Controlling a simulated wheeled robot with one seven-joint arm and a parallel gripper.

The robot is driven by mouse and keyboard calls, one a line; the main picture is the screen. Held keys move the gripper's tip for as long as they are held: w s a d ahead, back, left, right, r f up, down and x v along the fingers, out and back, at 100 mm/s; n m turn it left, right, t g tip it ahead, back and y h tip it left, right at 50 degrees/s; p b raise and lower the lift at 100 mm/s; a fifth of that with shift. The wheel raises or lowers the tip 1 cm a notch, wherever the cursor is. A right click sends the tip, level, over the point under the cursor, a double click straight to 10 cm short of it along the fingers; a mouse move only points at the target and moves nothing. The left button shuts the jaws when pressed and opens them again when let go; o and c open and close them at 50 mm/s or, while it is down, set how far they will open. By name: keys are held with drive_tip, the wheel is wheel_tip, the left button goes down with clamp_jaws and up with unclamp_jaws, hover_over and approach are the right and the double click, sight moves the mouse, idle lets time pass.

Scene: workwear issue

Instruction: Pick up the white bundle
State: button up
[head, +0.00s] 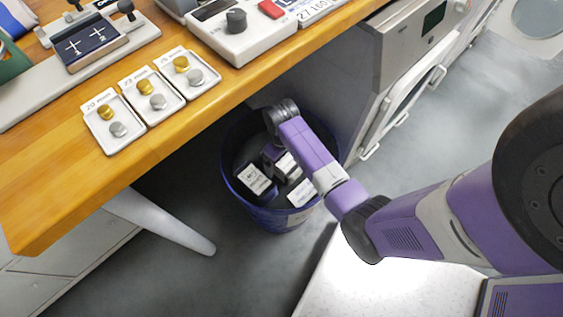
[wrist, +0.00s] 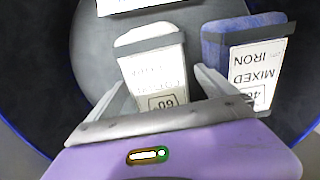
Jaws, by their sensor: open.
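The white bundle (wrist: 150,42) lies in the blue bin, with a dark band and a white label reading COTTON and 60. In the wrist view it stands ahead of my gripper (wrist: 162,82), its near end between the two spread fingers. My gripper is open and empty, with a gap visible beside the bundle. In the head view my arm reaches down into the bin, and my gripper (head: 272,154) is small and partly hidden there. I cannot tell for sure which bundle in the head view is the white one.
A blue bundle (wrist: 225,37) labelled MIXED IRON lies close beside the right finger. Another white label (wrist: 135,4) shows at the top edge. The bin's wall (head: 232,187) surrounds everything, under the wooden counter (head: 60,190) and beside a grey machine (head: 325,65).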

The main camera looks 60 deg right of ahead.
wheel_tip(320, 180, down, 2)
drive_tip(key=shift+f, duration=0.15)
drive_tip(key=c, duration=1.8)
drive_tip(key=shift+o, duration=0.2)
wheel_tip(320, 180, up, 10)
drive_tip(key=p, duration=0.3)
